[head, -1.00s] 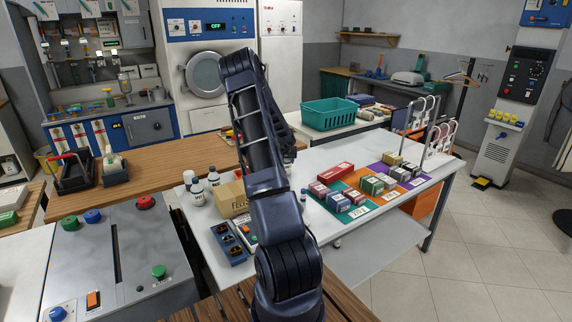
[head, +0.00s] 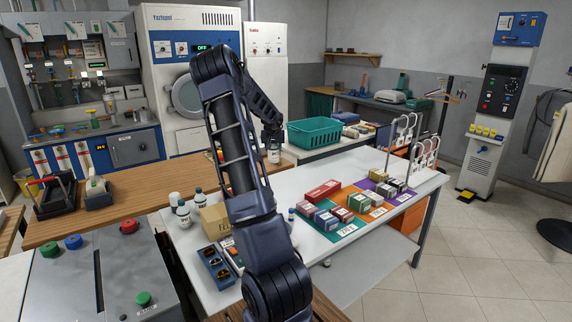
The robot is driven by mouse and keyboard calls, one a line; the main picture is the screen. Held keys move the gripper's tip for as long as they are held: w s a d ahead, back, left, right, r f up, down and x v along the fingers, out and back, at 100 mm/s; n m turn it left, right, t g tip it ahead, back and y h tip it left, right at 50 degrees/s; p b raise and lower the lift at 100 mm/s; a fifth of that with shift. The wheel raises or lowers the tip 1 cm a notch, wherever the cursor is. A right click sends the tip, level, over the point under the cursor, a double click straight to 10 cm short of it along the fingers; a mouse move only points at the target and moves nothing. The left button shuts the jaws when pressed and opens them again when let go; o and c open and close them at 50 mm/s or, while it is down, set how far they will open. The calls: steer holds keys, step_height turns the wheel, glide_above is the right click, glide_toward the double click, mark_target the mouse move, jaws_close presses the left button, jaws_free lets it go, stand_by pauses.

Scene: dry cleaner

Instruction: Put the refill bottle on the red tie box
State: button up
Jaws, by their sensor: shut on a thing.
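My gripper (head: 273,146) is shut on the refill bottle (head: 274,156), a small whitish bottle that hangs upright below the fingers. It is in the air, in front of the green basket's left side in the picture. The red tie box (head: 323,189) lies on the white table (head: 292,181), at the back left of the coloured mat. It is the longest of the boxes there, and its top looks bare. The gripper and bottle are up and to the left of it in the picture, apart from it.
Smaller tie boxes (head: 325,220) stand on the coloured mat. Dark-capped white bottles (head: 183,213) and a cardboard box (head: 215,222) stand at the table's left. A green basket (head: 315,132) is behind. White racks (head: 424,152) stand at the right end.

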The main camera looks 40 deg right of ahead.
steer(key=s+d+r+m+g+h, duration=0.15)
steer(key=s+d+m, duration=0.25)
steer(key=s+d, duration=0.55)
steer(key=s+d+r+m+g+h, duration=0.15)
steer(key=s+d+r+m, duration=0.35)
steer(key=d, duration=0.7)
steer(key=shift+n, duration=0.7)
steer(key=f, duration=1.4)
steer(key=s+f, duration=0.1)
steer(key=f, duration=0.6)
steer(key=shift+d+f, duration=0.1)
steer(key=shift+f, duration=0.3)
steer(key=shift+s+f, duration=0.1)
steer(key=o, duration=1.1)
steer(key=shift+o, duration=0.2)
